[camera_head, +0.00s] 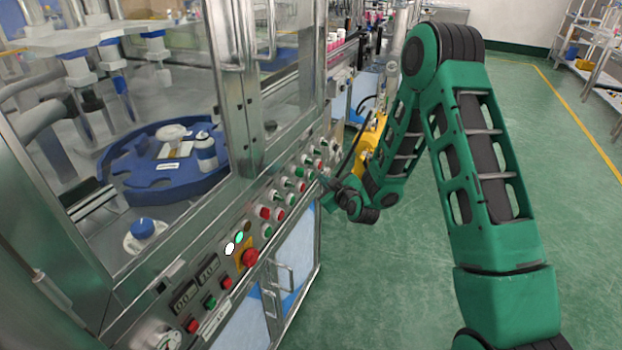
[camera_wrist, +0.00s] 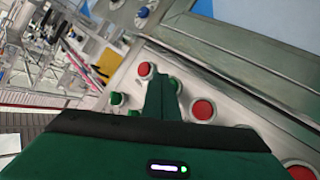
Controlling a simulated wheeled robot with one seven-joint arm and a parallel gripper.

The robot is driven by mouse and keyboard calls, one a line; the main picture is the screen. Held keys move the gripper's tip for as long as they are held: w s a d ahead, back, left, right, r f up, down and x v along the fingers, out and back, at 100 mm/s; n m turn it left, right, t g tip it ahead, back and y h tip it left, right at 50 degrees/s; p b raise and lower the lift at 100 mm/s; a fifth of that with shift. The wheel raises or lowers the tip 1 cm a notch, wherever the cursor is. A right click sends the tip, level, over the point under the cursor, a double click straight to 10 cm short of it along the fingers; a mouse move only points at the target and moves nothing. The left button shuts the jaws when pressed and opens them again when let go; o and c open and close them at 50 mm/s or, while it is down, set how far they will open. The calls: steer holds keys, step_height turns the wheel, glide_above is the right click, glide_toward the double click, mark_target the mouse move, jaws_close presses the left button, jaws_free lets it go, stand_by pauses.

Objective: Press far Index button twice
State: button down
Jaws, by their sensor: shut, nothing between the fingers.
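The control panel on the machine's side carries rows of red and green buttons; labels are too small to read, so I cannot tell which is the far Index button. In the head view, my gripper (camera_head: 324,180) is shut and empty beside the panel's far part, close to a green button (camera_head: 300,172). In the wrist view, the shut fingers (camera_wrist: 161,80) point at the panel between a red button (camera_wrist: 145,70) and another red button (camera_wrist: 203,110). A green button (camera_wrist: 175,85) is partly hidden behind the fingers. I cannot tell whether the fingertips touch any button.
A larger red mushroom button (camera_head: 249,257) on a yellow plate is nearer on the panel. The glass-walled machine holds a blue rotary plate (camera_head: 130,185). Door handles (camera_head: 285,280) stick out below the panel.

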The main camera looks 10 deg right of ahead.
steer(key=s+d, duration=0.1)
steer(key=d, duration=0.1)
steer(key=s+d, duration=0.1)
steer(key=d, duration=0.1)
steer(key=shift+s, duration=0.4)
steer(key=shift+r, duration=0.1)
stand_by(0.6)
steer(key=s+d+r+m+g+h, duration=0.1)
steer(key=s+d+r+m+g, duration=0.2)
steer(key=s, duration=0.5)
steer(key=s+d+r+g+h, duration=0.1)
steer(key=s+d+r+g, duration=0.2)
steer(key=s+d+r, duration=0.35)
steer(key=s+d+r+m+g, duration=0.2)
steer(key=s+d+g, duration=0.1)
steer(key=s, duration=0.6)
steer(key=s+d+r+m+g, duration=0.1)
steer(key=s+r+m+g, duration=0.1)
steer(key=s, duration=0.6)
steer(key=s+d+r+m+g, duration=0.1)
steer(key=s+m, duration=0.3)
steer(key=s, duration=0.4)
steer(key=s+d+r+m+g, duration=0.1)
steer(key=s+r+m+g, duration=0.1)
steer(key=s, duration=0.6)
steer(key=shift+s+d+r+m+g+h, duration=0.3)
steer(key=shift+r+m, duration=0.2)
steer(key=shift+r, duration=0.3)
